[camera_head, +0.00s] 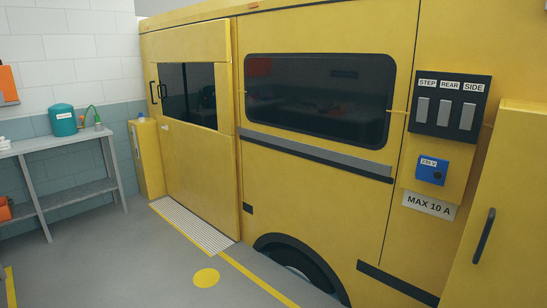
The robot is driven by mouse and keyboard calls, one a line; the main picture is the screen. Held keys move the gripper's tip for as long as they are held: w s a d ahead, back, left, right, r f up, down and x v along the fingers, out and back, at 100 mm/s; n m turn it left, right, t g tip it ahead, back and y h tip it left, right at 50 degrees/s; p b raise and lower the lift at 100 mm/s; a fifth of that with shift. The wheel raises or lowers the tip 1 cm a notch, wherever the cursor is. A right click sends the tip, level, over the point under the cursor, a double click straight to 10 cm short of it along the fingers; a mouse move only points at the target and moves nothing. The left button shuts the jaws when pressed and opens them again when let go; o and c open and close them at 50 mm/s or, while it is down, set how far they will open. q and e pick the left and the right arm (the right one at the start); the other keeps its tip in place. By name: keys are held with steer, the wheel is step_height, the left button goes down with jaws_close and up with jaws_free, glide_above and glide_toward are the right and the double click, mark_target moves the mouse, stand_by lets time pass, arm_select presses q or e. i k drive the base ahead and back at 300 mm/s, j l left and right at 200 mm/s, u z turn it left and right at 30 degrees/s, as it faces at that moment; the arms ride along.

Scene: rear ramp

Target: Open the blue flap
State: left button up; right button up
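The blue flap (432,171) is a small blue cover on the side of the yellow vehicle, at the right of the head view. It carries a white label reading "230 V" and looks closed. It sits below a dark switch panel (449,104) and above a plate (428,206) reading "MAX 10 A". A small dark spot shows on the flap's face; I cannot tell what it is. Neither of my grippers is in view.
The yellow vehicle (300,180) fills the middle, with a wheel (300,262) below. A yellow cabinet (505,215) with a dark handle stands at the right, near the flap. A grey shelf table (70,145) stands at the left. The grey floor (130,255) in front is clear.

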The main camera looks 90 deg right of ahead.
mark_target(430, 169)
steer(key=z, duration=3.8)
